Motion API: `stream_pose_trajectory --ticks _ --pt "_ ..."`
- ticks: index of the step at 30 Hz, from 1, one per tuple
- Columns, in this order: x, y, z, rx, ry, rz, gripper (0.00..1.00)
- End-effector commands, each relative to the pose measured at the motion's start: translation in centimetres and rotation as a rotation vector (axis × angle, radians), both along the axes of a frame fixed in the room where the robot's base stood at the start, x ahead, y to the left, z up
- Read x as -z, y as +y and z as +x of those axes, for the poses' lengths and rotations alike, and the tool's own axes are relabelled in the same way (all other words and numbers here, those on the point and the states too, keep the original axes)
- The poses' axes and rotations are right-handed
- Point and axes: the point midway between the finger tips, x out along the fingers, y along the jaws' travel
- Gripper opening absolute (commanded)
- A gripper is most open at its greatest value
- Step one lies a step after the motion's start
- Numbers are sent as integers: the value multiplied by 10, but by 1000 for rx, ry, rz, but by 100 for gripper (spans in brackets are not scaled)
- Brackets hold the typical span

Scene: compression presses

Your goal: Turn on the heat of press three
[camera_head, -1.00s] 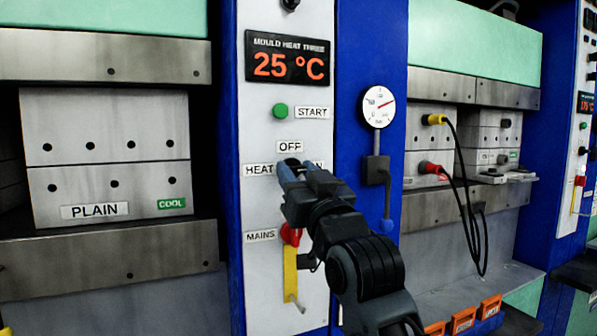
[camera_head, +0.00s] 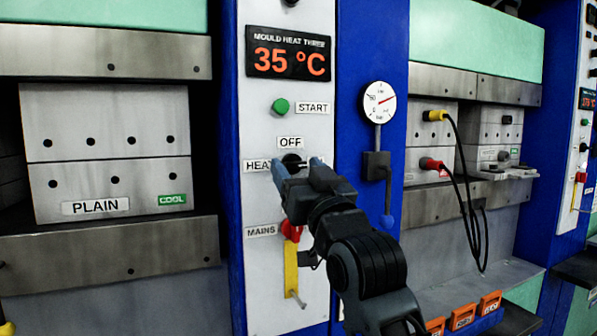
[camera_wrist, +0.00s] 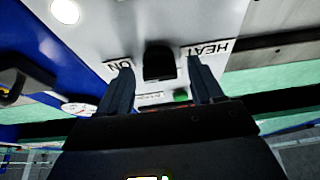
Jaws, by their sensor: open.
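Press three's control panel (camera_head: 262,212) carries a display (camera_head: 288,53) headed MOULD HEAT THREE, reading 35 °C. The black heat knob (camera_head: 292,159) sits below the OFF label (camera_head: 290,142), right of the HEAT label (camera_head: 256,166). A pale mark on it seems to point right. The ON side is hidden by my gripper (camera_head: 297,168) in the head view. In the wrist view, the knob (camera_wrist: 159,62) stands between the spread fingers of my gripper (camera_wrist: 160,72), with a gap on both sides. The ON label (camera_wrist: 119,66) and HEAT label (camera_wrist: 207,49) flank it. The gripper is open and empty.
A green START button (camera_head: 281,106) is above the knob. A red MAINS switch (camera_head: 291,231) with a yellow handle is below, close to my arm. A round gauge (camera_head: 379,102) stands right of the panel. A PLAIN mould (camera_head: 107,140) marked COOL is left.

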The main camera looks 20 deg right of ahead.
Motion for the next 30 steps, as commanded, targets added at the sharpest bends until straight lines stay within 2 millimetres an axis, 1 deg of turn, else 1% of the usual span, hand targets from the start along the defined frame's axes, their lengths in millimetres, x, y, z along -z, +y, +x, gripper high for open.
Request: stream_pose_trajectory --ticks 5,9,12,15,19,30 --pt "12 0 -22 0 2 0 66" --pt "22 1 -44 0 2 0 66" --pt "26 1 -56 0 2 1 66" --pt "29 1 -64 0 2 1 66" --pt "30 1 -69 0 3 1 66" --pt "30 1 -69 0 2 0 66"
